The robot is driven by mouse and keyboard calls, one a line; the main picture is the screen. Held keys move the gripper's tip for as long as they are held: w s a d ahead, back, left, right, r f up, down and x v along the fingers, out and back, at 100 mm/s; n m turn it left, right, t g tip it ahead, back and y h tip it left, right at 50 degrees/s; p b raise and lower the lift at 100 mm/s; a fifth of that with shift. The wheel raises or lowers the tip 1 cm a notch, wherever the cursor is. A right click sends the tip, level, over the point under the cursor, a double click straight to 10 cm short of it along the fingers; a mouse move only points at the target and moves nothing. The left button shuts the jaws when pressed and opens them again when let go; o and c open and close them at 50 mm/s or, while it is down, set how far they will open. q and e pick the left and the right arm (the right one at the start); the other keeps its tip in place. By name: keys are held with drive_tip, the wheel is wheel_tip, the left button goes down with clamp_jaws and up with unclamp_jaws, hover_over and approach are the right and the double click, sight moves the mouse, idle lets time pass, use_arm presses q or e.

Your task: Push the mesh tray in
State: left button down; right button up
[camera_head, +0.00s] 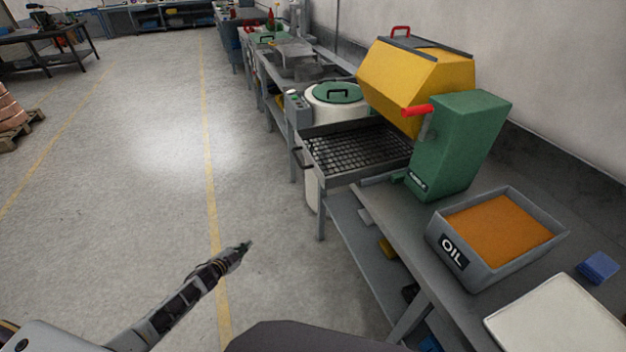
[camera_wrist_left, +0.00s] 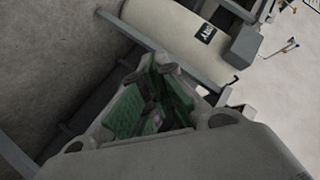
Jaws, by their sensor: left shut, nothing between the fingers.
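The mesh tray (camera_head: 345,152) is a dark wire grid in a grey frame. It sticks out on the left side from under the yellow hood (camera_head: 405,80). A dark handle (camera_head: 303,158) is on its outer left side. My left gripper (camera_head: 246,246) is shut and empty. It is over the open floor, to the left of and nearer than the tray, touching nothing. Its green fingers (camera_wrist_left: 155,110) fill the middle of the left wrist view. My right gripper is in neither view.
A green box-like housing (camera_head: 455,145) with a red lever stands right of the tray. The oil bin (camera_head: 497,240) sits on the grey bench nearer me. A white pot with a green lid (camera_head: 338,93) is behind the tray.

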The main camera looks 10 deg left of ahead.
use_arm(q)
drive_tip(key=w+d+r+m+t+h+b, duration=0.1)
drive_tip(key=w+d+r+m+h+b, duration=0.2)
drive_tip(key=r, duration=0.5)
drive_tip(key=w+d+r+m+t+h+b, duration=0.1)
drive_tip(key=w+r+m+h, duration=0.1)
drive_tip(key=w+r+m, duration=0.45)
drive_tip(key=s+d+r+m+g+h+b, duration=0.2)
drive_tip(key=d+r+m+h, duration=0.1)
drive_tip(key=r, duration=0.5)
drive_tip(key=s+d+r+m+g+h+b, duration=0.2)
drive_tip(key=d+r+m+g+h+b, duration=0.1)
drive_tip(key=r, duration=0.5)
drive_tip(key=shift+d+r+m+h, duration=0.15)
drive_tip(key=shift+d+m+h, duration=0.55)
drive_tip(key=shift+d+m, duration=0.45)
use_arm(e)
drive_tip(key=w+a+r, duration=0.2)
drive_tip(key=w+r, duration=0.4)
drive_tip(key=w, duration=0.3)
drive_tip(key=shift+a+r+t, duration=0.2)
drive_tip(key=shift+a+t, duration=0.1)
use_arm(q)
drive_tip(key=shift+a, duration=0.15)
drive_tip(key=shift+w, duration=0.1)
